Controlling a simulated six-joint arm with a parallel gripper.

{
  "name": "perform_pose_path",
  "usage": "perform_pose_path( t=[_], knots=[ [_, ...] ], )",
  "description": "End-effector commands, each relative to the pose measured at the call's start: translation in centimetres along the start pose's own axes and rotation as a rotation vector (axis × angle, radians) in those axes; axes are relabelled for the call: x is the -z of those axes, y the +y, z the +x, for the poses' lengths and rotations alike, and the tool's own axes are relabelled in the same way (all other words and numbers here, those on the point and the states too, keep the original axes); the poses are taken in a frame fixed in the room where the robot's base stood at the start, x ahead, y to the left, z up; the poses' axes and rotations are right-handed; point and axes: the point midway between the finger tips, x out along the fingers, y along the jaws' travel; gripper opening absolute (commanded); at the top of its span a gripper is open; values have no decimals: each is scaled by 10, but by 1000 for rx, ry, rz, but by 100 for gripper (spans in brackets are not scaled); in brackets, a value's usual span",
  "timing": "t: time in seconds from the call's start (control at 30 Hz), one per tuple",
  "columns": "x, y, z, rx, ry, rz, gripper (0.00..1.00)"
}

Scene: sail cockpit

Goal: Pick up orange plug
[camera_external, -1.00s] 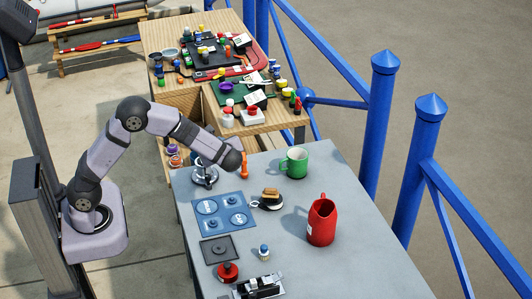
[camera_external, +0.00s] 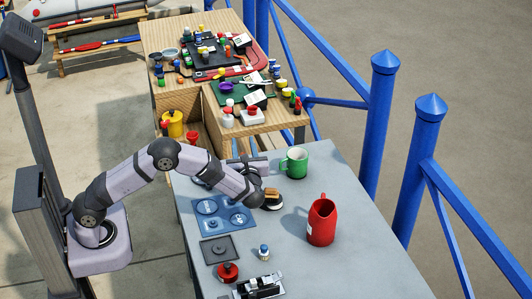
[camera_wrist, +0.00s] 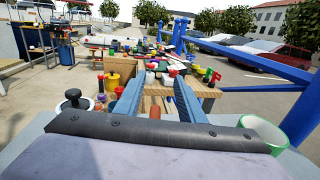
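The orange plug is hidden behind my arm in the external view. In the wrist view a small orange-brown piece, likely the plug (camera_wrist: 154,112), shows low between my two blue fingers. My gripper (camera_wrist: 158,84) has its fingers spread apart, with a clear gap between them. No contact between the fingers and the plug can be made out. In the external view my gripper (camera_external: 248,168) is low over the grey table (camera_external: 345,190), left of the green mug (camera_external: 294,162), and mostly hidden by my wrist.
A red pitcher (camera_external: 321,223) stands at the right. A blue panel (camera_external: 236,220), a dark square plate (camera_external: 220,250), a red knob (camera_external: 228,271) and a small bottle (camera_external: 264,252) lie nearer. A cluttered wooden bench (camera_external: 170,50) stands behind. The table's right front is clear.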

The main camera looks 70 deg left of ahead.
Motion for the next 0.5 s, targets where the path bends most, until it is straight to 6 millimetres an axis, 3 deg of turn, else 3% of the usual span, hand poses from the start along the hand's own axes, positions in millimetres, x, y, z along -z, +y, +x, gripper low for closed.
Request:
perform_pose_path(
  t=[0.17, 0.43, 0.5],
  knots=[
    [9, 0, 0, 0, 1, 2, 36],
    [48, 0, 0, 0, 1, 3, 36],
    [45, 1, 12, -4, 0, -1, 36]
  ],
)
